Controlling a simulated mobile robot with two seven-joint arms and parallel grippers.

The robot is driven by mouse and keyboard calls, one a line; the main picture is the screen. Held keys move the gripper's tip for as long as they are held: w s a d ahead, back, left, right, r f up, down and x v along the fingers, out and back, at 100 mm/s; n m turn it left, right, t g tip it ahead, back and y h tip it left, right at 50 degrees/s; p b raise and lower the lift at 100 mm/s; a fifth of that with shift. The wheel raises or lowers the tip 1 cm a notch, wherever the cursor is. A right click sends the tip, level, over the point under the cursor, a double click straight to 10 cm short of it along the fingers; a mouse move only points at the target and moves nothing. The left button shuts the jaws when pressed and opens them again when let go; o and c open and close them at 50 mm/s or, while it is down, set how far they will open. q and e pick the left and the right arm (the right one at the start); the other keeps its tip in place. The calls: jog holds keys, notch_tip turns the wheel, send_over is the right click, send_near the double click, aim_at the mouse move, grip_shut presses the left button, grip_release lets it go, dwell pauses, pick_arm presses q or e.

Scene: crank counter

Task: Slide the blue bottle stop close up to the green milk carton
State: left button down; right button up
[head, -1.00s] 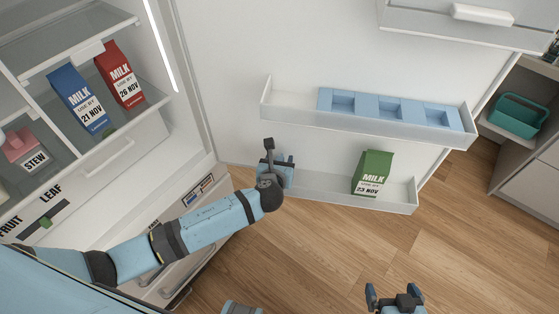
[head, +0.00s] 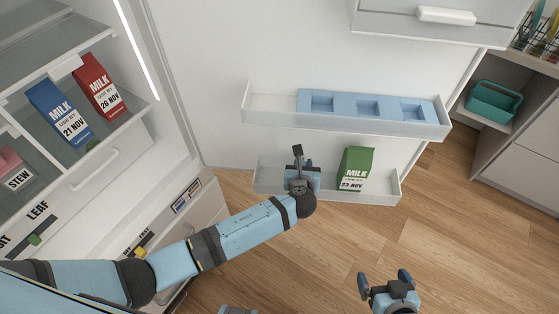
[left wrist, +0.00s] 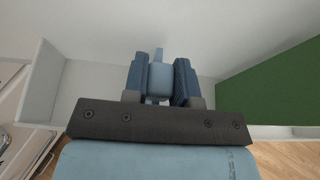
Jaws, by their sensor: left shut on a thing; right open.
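The green milk carton (head: 356,169), dated 23 NOV, stands in the lower door bin (head: 382,196); its green side fills the right of the left wrist view (left wrist: 275,88). My left gripper (head: 302,172) is at this bin, left of the carton, with a small gap between them. In the left wrist view its fingers (left wrist: 160,80) are shut on the light blue bottle stop (left wrist: 158,72). In the head view the gripper mostly hides the stop. My right gripper (head: 384,280) is open and empty, low in front of the door over the floor.
An upper door bin (head: 270,112) holds a blue tray with square hollows (head: 345,104). The fridge shelf at left holds a blue milk carton (head: 60,113) and a red one (head: 100,86). A teal basket (head: 494,101) sits at right.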

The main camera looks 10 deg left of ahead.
pick_arm(q)
jog(key=shift+w+d, duration=0.1)
jog(key=shift+d, duration=0.85)
jog(key=c, duration=0.9)
grip_release()
jog(key=v, duration=1.3)
jog(key=shift+s+r, duration=0.1)
jog(key=shift+s, duration=0.25)
